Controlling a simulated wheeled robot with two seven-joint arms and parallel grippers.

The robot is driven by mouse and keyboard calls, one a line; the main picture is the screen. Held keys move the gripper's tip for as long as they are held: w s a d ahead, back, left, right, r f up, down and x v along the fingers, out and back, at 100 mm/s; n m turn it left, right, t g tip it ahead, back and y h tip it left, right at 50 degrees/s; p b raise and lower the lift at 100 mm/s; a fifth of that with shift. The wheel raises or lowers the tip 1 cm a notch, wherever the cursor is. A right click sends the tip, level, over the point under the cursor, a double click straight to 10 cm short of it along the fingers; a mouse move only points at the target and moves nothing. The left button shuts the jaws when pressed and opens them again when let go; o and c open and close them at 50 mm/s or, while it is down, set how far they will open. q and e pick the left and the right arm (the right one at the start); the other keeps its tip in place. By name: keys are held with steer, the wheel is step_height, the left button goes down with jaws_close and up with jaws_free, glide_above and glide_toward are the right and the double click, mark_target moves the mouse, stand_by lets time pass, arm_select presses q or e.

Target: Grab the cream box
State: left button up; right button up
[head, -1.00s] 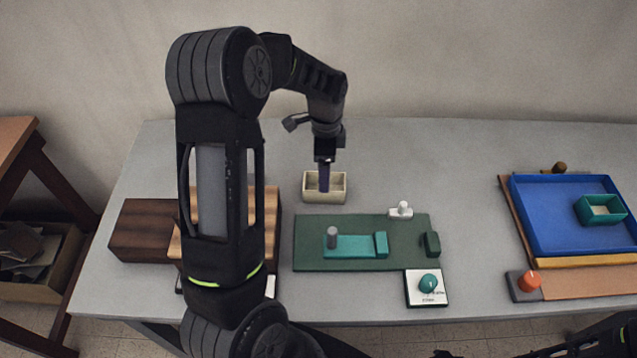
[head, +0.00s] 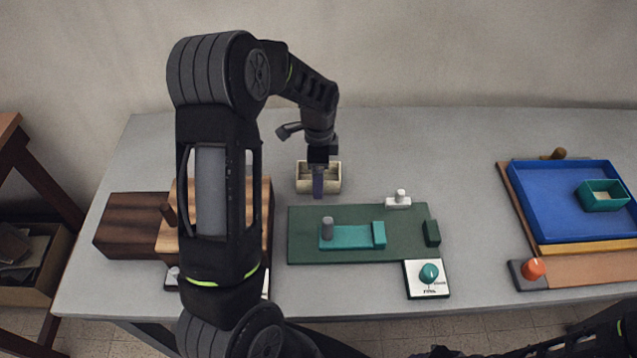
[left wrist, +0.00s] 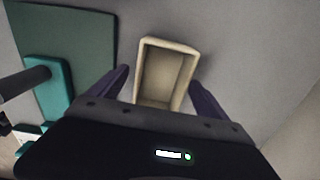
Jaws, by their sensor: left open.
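The cream box (head: 334,175) is a small open-topped box on the grey table, behind the green board. In the left wrist view the cream box (left wrist: 169,76) is empty and lies between the two purple fingers. My left gripper (head: 318,182) is open at the box; one finger shows in front of its near wall. In the left wrist view my left gripper (left wrist: 160,78) has a finger on each side of the box, with a gap at least on the left; contact on the right is unclear. Of my right arm only dark parts show at the bottom right.
A green board (head: 300,245) with a teal slider block (head: 350,237) lies just in front of the box. A small white switch (head: 398,199) stands near its back edge. Wooden blocks (head: 130,225) are at left, a blue tray (head: 540,225) at right. The table behind the box is clear.

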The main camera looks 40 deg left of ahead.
arm_select(q)
steer(key=shift+f, duration=0.75)
steer(key=shift+r, duration=0.1)
steer(key=c, duration=1.5)
steer(key=shift+r, duration=0.1)
step_height(320, 180, up, 10)
steer(key=b, duration=0.1)
